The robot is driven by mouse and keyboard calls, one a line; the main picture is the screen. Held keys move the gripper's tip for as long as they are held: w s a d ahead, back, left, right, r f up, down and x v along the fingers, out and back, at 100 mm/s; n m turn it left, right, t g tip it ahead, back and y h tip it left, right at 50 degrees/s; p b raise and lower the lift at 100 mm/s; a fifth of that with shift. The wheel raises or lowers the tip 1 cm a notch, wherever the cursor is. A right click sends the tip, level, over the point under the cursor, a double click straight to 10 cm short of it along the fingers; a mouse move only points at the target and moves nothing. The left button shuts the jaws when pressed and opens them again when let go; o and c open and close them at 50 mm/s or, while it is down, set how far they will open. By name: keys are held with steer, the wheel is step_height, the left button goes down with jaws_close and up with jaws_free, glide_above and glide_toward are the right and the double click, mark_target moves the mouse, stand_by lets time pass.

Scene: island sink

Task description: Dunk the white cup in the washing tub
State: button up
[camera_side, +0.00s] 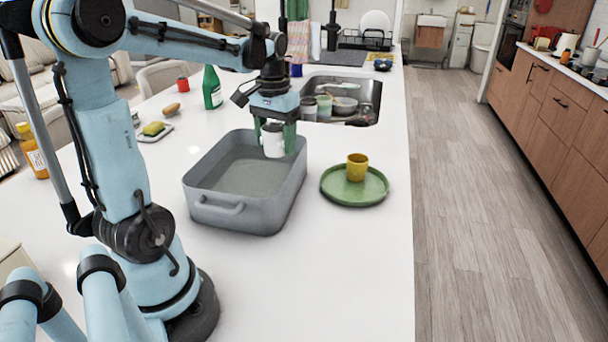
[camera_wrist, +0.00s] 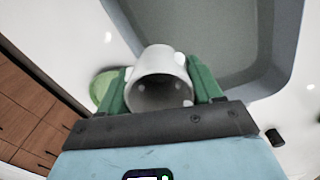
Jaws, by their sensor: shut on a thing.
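The white cup (camera_side: 272,142) is held between the green fingers of my gripper (camera_side: 276,132), over the far right part of the washing tub. In the wrist view the white cup (camera_wrist: 158,80) sits between both fingers of my gripper (camera_wrist: 160,88), with its open mouth facing the camera. The grey washing tub (camera_side: 234,210) stands on the white counter, with a greyish surface inside it. In the wrist view the tub (camera_wrist: 284,60) fills the upper right. The cup overlaps the tub's far right wall in the side view; its exact height is hard to tell.
A green plate (camera_side: 340,192) with a yellow cup (camera_side: 357,167) stands right of the tub. The sink (camera_side: 365,92) with dishes lies behind. A green bottle (camera_side: 211,88) and a sponge on a dish (camera_side: 154,130) are to the left. The front counter is clear.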

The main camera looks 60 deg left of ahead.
steer(key=s+a+n, duration=0.3)
steer(key=s+a, duration=0.1)
steer(key=a, duration=0.4)
steer(key=shift+w+d+f, duration=0.1)
steer(key=shift+d+f, duration=0.05)
steer(key=shift+f, duration=3.1)
steer(key=shift+w+d+f, duration=0.1)
steer(key=shift+f, duration=3.1)
steer(key=shift+r, duration=0.1)
step_height(320, 180, up, 22)
steer(key=w+d+m, duration=0.4)
steer(key=w+d, duration=0.2)
steer(key=d, duration=0.7)
steer(key=shift+w+d+f+m, duration=0.15)
steer(key=shift+d+f+m, duration=0.05)
steer(key=shift+f+m, duration=0.1)
steer(key=d+m, duration=0.1)
steer(key=d, duration=0.3)
steer(key=d+m, duration=0.2)
steer(key=d, duration=0.2)
steer(key=d+m, duration=0.1)
steer(key=d, duration=0.4)
steer(key=shift+w+d, duration=0.1)
steer(key=shift+w, duration=0.15)
steer(key=shift+c, duration=0.6)
steer(key=shift+f, duration=2.6)
